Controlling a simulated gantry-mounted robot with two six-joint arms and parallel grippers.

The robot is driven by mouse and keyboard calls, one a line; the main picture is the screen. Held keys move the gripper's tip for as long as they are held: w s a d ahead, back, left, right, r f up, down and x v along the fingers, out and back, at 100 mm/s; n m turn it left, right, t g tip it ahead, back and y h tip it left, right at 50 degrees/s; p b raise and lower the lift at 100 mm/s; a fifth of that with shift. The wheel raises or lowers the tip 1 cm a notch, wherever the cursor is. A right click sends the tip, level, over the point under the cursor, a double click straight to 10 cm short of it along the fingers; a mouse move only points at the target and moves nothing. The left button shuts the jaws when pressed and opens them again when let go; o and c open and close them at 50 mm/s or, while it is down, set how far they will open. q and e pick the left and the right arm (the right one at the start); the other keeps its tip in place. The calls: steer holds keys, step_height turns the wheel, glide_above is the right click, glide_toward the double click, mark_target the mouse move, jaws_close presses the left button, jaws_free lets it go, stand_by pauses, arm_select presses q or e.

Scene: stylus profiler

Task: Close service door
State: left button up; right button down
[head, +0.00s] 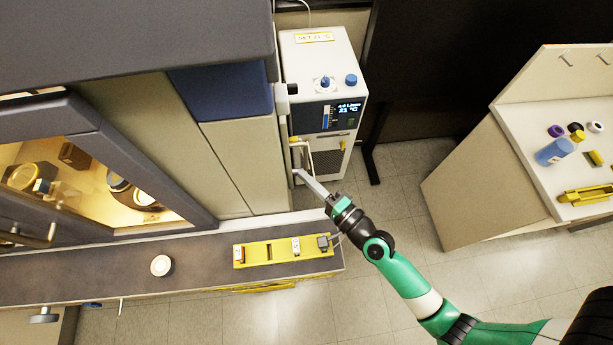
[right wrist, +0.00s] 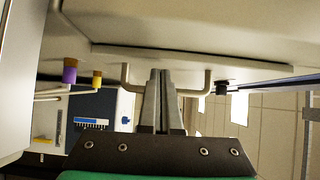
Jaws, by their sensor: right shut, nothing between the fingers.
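The service door (right wrist: 190,25) is the pale panel across the top of the right wrist view, with a U-shaped handle (right wrist: 208,82) near its edge. My right gripper (right wrist: 163,72) is shut and empty. Its fingertips overlap the middle of the handle and reach close to the panel; I cannot tell whether they touch it. In the head view my right gripper (head: 297,173) is at the right side of the profiler cabinet (head: 245,165). The door is seen too edge-on there to tell how far it stands open. My left gripper is out of view.
A chiller (head: 310,55) with a display and hoses stands just beyond my right gripper. A bench (head: 130,262) carries a yellow holder (head: 260,253) and a white round piece (head: 161,265). Open floor (head: 400,190) lies to the right, before a side table (head: 532,120).

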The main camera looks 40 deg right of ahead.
steer(key=shift+s, duration=0.1)
steer(key=s+b, duration=0.1)
steer(key=s, duration=0.2)
steer(key=s+b, duration=0.2)
steer(key=s, duration=0.2)
steer(key=s+b, duration=0.2)
steer(key=s, duration=0.2)
steer(key=shift+f, duration=0.25)
steer(key=shift+s+r, duration=0.15)
steer(key=shift+s, duration=0.05)
steer(key=shift+a+r, duration=0.1)
